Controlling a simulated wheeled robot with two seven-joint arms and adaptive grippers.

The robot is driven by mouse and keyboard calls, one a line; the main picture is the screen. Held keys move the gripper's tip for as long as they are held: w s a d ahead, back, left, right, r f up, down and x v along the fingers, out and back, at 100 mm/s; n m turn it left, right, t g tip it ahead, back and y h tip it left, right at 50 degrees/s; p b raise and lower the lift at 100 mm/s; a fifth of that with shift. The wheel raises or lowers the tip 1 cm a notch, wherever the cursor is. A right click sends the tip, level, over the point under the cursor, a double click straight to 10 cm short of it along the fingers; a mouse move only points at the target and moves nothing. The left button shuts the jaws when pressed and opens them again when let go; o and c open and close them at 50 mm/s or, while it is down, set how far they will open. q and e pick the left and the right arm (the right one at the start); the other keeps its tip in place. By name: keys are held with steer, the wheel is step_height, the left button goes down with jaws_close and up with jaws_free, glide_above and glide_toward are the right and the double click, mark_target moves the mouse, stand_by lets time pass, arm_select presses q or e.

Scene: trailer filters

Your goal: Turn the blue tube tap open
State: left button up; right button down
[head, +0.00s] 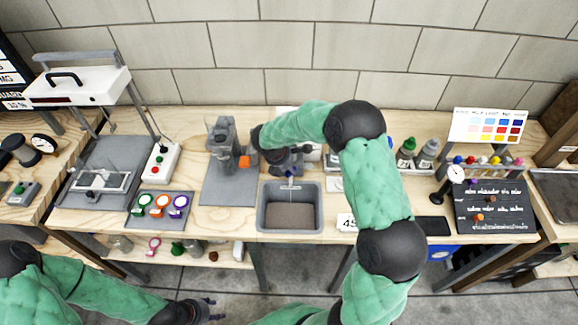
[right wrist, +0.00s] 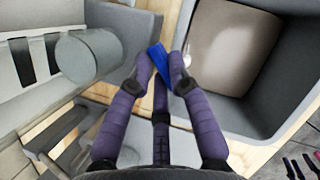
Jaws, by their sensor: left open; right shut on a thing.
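The blue tap handle (right wrist: 155,66) shows in the right wrist view as a flat blue piece between the purple fingertips of my right gripper (right wrist: 161,68). The right gripper is shut on it, beside the rim of a grey sink (right wrist: 188,118). In the head view my right arm reaches over the bench to the back edge of the same sink (head: 262,208), and the arm and hand mostly hide the tap there. My left gripper (head: 212,310) is open and empty, low in front of the bench, away from the tap.
A grey machine with an orange part (head: 222,145) stands left of the sink. Bottles (head: 406,150) stand to the right behind my arm. A grey cylinder (right wrist: 90,57) is left of my right fingers.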

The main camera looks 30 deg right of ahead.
steer(key=n+p, duration=0.1)
steer(key=n, duration=0.1)
steer(key=n+t+p, duration=0.1)
steer(key=n, duration=0.1)
steer(key=shift+s+r+n+t+y, duration=0.1)
steer(key=shift+s+n+t+y, duration=0.05)
steer(key=shift+n+t+y, duration=0.2)
steer(key=n+p, duration=0.1)
steer(key=n, duration=0.1)
steer(key=n+t+y+p, duration=0.1)
steer(key=n+p, duration=0.1)
steer(key=shift+s+n+t, duration=0.1)
steer(key=shift+n+t, duration=0.15)
steer(key=shift+n, duration=0.1)
steer(key=shift+y, duration=0.25)
steer(key=c, duration=1.1)
jaws_free()
steer(key=shift+c, duration=0.2)
steer(key=v, duration=1.2)
